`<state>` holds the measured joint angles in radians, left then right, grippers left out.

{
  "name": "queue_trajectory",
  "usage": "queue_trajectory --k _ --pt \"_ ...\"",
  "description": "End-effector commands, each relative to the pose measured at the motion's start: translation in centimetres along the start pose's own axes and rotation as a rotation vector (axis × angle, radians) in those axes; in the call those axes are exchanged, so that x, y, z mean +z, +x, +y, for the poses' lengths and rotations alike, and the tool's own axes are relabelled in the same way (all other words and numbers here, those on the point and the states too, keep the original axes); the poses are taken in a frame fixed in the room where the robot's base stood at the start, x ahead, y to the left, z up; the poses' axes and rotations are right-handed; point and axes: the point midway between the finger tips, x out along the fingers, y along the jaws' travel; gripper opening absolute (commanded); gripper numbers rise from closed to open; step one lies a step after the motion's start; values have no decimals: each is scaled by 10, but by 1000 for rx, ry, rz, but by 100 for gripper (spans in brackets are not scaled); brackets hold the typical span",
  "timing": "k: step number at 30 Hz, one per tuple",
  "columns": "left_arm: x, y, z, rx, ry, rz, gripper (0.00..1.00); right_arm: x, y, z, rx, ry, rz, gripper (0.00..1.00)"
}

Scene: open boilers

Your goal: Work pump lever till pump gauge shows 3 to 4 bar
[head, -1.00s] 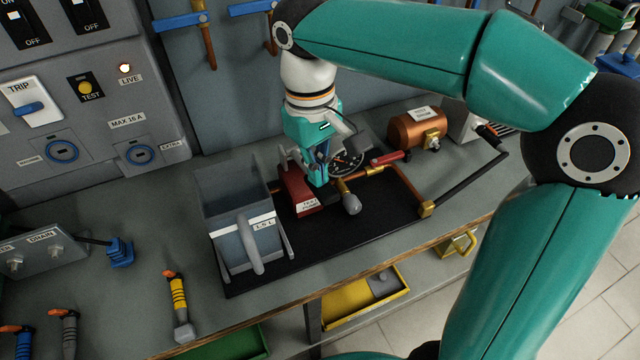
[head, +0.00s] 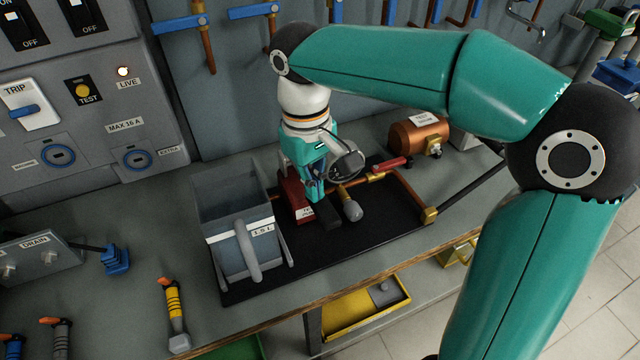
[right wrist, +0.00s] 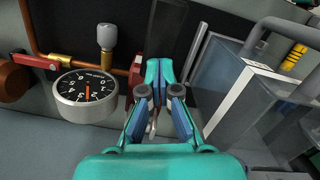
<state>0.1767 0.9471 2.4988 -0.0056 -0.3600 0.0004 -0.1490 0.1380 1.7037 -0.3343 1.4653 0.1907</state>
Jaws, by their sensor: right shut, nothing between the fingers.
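The red pump body (head: 290,185) stands on a black base beside the clear-walled tank; it also shows in part in the right wrist view (right wrist: 136,72). The dark pump lever (head: 329,221) sticks out at my right gripper's fingertips and shows beyond them in the right wrist view (right wrist: 166,32). My right gripper (head: 320,198) is shut and empty, pointing down at the lever; whether it touches the lever cannot be told. The round pump gauge (right wrist: 87,92) has an orange needle near the dial's lower middle; the exact reading is unclear. My left gripper is out of view.
The tank marked 1.5 L (head: 240,240) stands close left of the pump. A grey knob (head: 352,210) on brass pipework is just right of the gripper. A copper cylinder (head: 415,138) stands behind. A yellow-handled tool (head: 174,312) lies at the front left.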

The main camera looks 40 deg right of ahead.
Motion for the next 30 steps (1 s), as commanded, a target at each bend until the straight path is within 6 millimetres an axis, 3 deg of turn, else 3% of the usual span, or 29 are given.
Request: queue_trajectory --k 1,3,17,23,30 --pt "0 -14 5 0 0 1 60 -6 -9 0 1 0 -3 0" --pt "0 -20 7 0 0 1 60 -14 -12 0 1 -1 -2 0" --pt "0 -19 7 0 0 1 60 -18 -13 0 0 0 0 0" --pt "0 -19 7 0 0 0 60 -19 -40 0 -1 0 4 0" --pt "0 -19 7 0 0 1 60 -20 -87 -1 -1 0 6 0"
